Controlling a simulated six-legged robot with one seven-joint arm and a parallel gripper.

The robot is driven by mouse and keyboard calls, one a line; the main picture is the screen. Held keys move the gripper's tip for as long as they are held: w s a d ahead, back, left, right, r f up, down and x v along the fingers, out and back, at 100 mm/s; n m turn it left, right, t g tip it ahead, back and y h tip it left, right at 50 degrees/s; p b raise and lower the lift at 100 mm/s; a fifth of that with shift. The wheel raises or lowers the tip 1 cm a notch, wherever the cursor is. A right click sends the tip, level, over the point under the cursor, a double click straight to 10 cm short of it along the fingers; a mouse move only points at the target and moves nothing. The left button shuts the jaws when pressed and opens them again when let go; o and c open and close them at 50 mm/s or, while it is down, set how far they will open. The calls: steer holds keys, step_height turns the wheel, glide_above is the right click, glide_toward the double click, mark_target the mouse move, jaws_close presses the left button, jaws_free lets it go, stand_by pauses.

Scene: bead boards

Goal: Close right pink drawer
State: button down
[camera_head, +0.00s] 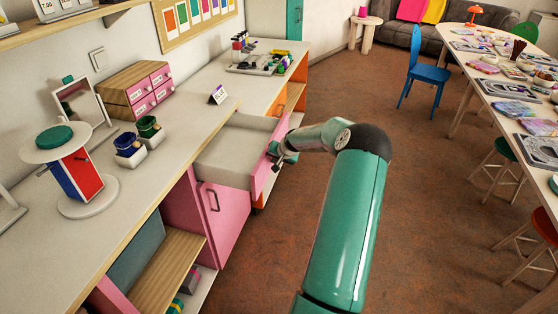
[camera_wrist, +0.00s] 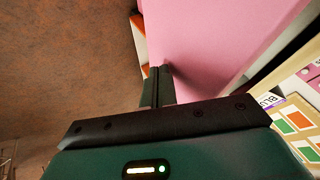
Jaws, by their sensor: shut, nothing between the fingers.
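The pink drawer (camera_head: 259,173) stands pulled out from the counter, and its pale inside shows from above in the head view. My gripper (camera_head: 279,160) is at the outer side of the drawer's pink front. In the wrist view the pink drawer front (camera_wrist: 215,45) fills the upper middle. My gripper's fingers (camera_wrist: 157,85) are together with nothing between them, and their tips are at or very near the pink face. I cannot tell whether they touch it. The drawer's handle is mostly hidden behind my gripper.
A pink cupboard door (camera_head: 222,215) with a dark handle is below the drawer. The white counter (camera_head: 190,122) holds a small pink drawer box (camera_head: 138,88), cups and a round stand. Brown floor (camera_head: 420,210) lies open to the right, before a long table (camera_head: 520,85) and stools.

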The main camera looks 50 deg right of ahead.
steer(key=shift+w, duration=0.1)
glide_above(231, 162)
stand_by(0.6)
stand_by(0.4)
